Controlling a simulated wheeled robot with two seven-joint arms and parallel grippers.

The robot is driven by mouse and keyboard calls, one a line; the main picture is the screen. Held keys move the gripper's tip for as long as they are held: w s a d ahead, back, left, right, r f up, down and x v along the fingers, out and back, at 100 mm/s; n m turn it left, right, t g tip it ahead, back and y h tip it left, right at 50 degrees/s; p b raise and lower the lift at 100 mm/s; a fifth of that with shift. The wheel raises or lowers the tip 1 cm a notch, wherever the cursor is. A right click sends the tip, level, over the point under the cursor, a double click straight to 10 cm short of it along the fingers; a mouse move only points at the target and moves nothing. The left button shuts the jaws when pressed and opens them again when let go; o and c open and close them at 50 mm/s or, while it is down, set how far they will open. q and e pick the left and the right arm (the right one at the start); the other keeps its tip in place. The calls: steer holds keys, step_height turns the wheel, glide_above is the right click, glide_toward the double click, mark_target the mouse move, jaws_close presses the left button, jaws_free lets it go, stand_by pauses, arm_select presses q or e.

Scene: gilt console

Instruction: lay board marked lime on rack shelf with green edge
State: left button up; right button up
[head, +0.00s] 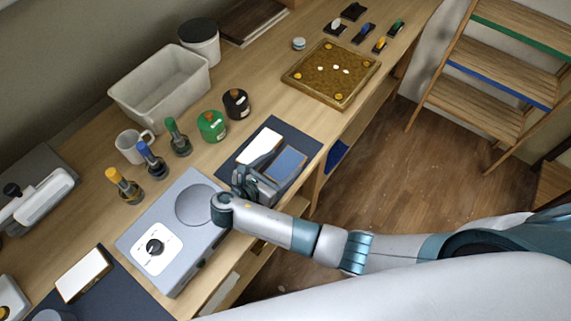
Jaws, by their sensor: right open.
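My right gripper (252,182) is open, low over the dark blue mat at the table's front edge, beside a flat blue-faced board (287,163). A flat white-faced board (261,146) lies on the same mat to the left of it. Another white board (83,274) lies on a dark mat at the lower left. No lime mark is legible on any of them. The wooden rack at the upper right has a shelf with a green edge (520,38); its visible surface is bare. My left gripper is not in view.
A grey device with a round plate and dial (150,250) sits beside my right gripper. Bottles, a mug (131,146), jars and a white bin (161,85) stand behind. A brown tray (331,58) lies farther along. A blue-edged shelf (500,75) is below the green-edged one; open floor separates table and rack.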

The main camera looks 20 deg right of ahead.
mark_target(292, 158)
stand_by(0.3)
steer(key=shift+w+d+f+p, duration=0.1)
steer(key=shift+w+d+p, duration=0.2)
steer(key=shift+d+p, duration=0.15)
steer(key=p+x, duration=0.1)
steer(key=x, duration=0.2)
steer(key=shift+w+d+f, duration=0.25)
steer(key=shift+d+f, duration=0.1)
steer(key=shift+f, duration=0.05)
steer(key=c, duration=1)
steer(key=shift+r, duration=0.1)
